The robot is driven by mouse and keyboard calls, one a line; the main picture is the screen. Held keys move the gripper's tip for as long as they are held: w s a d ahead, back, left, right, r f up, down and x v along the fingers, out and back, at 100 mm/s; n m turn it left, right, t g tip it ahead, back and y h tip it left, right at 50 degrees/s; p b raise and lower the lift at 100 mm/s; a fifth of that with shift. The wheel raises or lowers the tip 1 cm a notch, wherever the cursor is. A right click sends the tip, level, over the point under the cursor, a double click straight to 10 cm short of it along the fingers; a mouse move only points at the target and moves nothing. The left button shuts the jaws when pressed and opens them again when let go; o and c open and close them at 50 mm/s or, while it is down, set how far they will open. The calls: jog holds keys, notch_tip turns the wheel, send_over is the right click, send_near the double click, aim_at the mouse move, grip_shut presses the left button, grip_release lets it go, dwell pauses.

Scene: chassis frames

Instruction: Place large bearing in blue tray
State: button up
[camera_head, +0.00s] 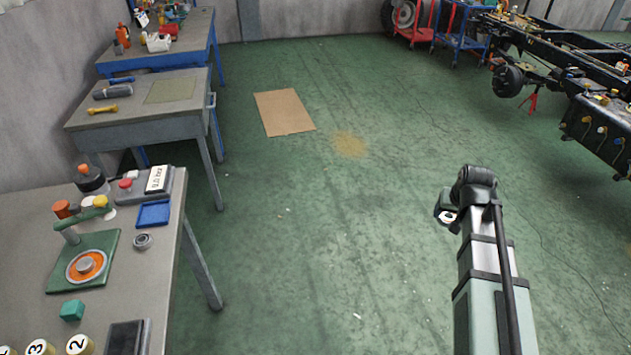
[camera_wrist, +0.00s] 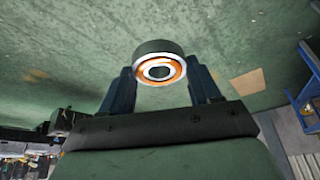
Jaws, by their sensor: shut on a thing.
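My gripper (camera_wrist: 161,80) is shut on a large bearing (camera_wrist: 159,48), a thick dark grey ring with an orange band and a light inner ring, held between the two fingers. In the head view my gripper (camera_head: 446,208) is at the right, over open green floor and well away from the benches; the bearing (camera_head: 448,216) shows only small there. The blue tray (camera_head: 153,214) lies on the near left workbench, close to its right edge, and looks empty. A smaller grey bearing (camera_head: 142,241) lies on the bench just in front of the tray.
The near workbench (camera_head: 160,287) also holds a scale (camera_head: 157,180) behind the tray, a green plate with an orange ring (camera_head: 86,265), a teal block (camera_head: 72,310) and numbered cylinders. A cardboard sheet (camera_head: 284,112) lies on the floor. A vehicle chassis (camera_head: 570,60) stands at the far right.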

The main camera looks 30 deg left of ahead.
jog(key=s+a+r+n+y, duration=0.1)
jog(key=s+a, duration=0.2)
jog(key=a, duration=0.5)
jog(key=s+a+r+n, duration=0.1)
jog(key=s+a+n, duration=0.1)
jog(key=a, duration=0.6)
notch_tip(320, 180, up, 11)
jog(key=n+g+y, duration=0.2)
jog(key=n+g, duration=0.1)
jog(key=n, duration=0.6)
send_over(153, 212)
jog(key=d, duration=0.2)
jog(key=shift+s+a+f, duration=0.1)
jog(key=shift+a+f, duration=0.05)
jog(key=shift+f, duration=2.1)
jog(key=shift+s+a+f, duration=0.1)
jog(key=shift+a+f, duration=0.05)
jog(key=shift+f, duration=2.1)
jog(key=shift+f, duration=0.6)
